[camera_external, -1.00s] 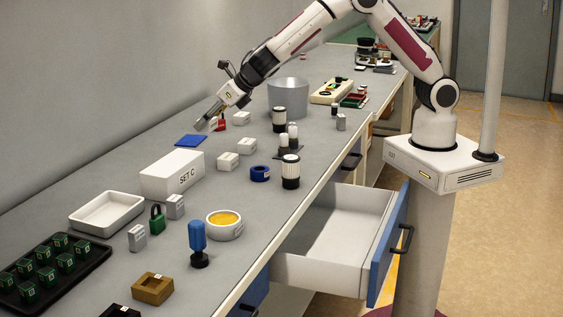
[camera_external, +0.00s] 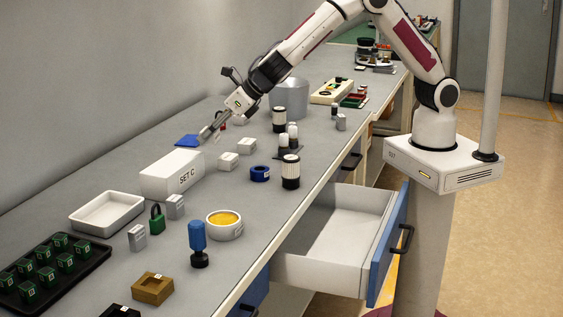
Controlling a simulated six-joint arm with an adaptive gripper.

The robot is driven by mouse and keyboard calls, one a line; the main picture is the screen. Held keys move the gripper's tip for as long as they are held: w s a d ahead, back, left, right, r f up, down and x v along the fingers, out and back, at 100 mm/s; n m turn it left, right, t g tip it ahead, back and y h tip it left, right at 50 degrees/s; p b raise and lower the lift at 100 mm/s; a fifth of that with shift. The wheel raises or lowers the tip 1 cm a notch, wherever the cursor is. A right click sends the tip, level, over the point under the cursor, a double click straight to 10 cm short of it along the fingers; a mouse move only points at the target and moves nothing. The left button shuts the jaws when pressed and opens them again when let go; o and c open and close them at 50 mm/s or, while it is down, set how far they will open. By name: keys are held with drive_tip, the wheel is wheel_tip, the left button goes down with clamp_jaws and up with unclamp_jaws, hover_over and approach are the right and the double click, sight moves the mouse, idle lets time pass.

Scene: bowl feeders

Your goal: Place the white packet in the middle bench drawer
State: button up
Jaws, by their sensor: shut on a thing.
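My gripper (camera_external: 204,136) is low over the far part of the bench, beside a flat blue piece (camera_external: 186,141). It is shut on a small pale thing at its fingertips, which fits the white packet; the fingers hide most of it, and I cannot tell whether it touches the bench. The middle bench drawer (camera_external: 330,268) is pulled out at the front of the bench. It has a blue front with a dark handle, and its visible inside is empty.
The white SET C box (camera_external: 172,176) stands just in front of my gripper. A grey bucket (camera_external: 290,97) stands behind.

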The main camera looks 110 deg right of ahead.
drive_tip(key=s+a+f+n, duration=0.1)
drive_tip(key=s+a, duration=0.2)
drive_tip(key=a, duration=0.5)
drive_tip(key=s+a+f+n+y, duration=0.1)
drive_tip(key=s+a, duration=0.3)
drive_tip(key=a, duration=0.4)
drive_tip(key=s+a+f+n+t+y, duration=0.1)
drive_tip(key=s+a+f, duration=0.2)
drive_tip(key=a, duration=0.6)
drive_tip(key=shift+s+f, duration=0.15)
drive_tip(key=s+a+f, duration=0.2)
drive_tip(key=s+a, duration=0.2)
drive_tip(key=s, duration=0.2)
drive_tip(key=m+g+h, duration=0.2)
drive_tip(key=m+h, duration=0.1)
drive_tip(key=m, duration=0.2)
hover_over(327, 243)
drive_tip(key=shift+f, duration=0.35)
drive_tip(key=shift+f, duration=0.15)
drive_tip(key=shift+f, duration=6.85)
